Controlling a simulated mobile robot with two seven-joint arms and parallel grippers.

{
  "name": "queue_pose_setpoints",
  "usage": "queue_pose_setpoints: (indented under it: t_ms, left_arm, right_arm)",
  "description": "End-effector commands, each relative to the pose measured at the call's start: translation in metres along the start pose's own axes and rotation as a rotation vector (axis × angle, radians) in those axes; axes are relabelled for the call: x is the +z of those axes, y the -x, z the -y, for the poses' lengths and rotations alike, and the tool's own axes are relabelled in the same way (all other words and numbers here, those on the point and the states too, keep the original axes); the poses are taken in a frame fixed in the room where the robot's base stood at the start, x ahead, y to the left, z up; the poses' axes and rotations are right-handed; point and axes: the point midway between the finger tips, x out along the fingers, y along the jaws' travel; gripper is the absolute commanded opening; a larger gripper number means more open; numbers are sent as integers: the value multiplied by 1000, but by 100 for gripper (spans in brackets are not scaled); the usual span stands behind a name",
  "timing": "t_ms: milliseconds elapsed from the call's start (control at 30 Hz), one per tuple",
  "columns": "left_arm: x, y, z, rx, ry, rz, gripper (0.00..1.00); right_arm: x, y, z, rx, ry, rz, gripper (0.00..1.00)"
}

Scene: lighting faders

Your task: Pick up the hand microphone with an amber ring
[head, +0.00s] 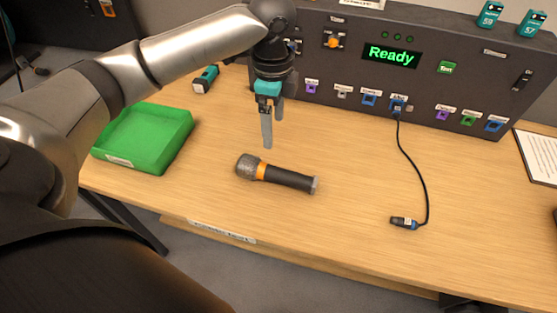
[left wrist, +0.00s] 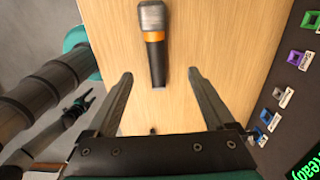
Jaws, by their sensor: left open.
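The hand microphone (head: 290,179) lies on its side on the wooden table. It has a grey mesh head, an amber ring and a dark handle, with its head pointing left in the head view. In the left wrist view the microphone (left wrist: 156,58) lies beyond the fingertips, head at the top and handle end nearest the gripper. My left gripper (head: 272,135) hangs above the table behind the microphone, pointing down, apart from it. Its two fingers (left wrist: 160,76) are spread and empty. My right gripper is not in view.
A green tray (head: 128,166) stands at the left table edge. A dark panel (head: 430,85) with coloured sockets and a "Ready" display runs along the back. A black cable (head: 420,174) hangs from it to a connector (head: 403,222). A teal-and-black device (head: 205,79) lies behind the tray. The tabletop around the microphone is clear.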

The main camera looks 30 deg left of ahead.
Motion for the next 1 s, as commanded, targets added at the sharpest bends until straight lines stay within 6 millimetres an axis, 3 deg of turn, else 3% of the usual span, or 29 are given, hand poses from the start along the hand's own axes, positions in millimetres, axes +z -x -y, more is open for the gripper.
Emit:
queue_pose_setpoints:
  t_ms: [167,400,733,1000]
  left_arm:
    - [0,-37,-1,5,1,1,87]
    - [0,-83,-1,2,3,-1,87]
    - [1,-104,-3,1,2,0,87]
    - [4,-144,-8,1,3,1,87]
  right_arm:
    - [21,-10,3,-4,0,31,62]
    - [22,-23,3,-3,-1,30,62]
    - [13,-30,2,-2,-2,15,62]
    - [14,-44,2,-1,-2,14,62]
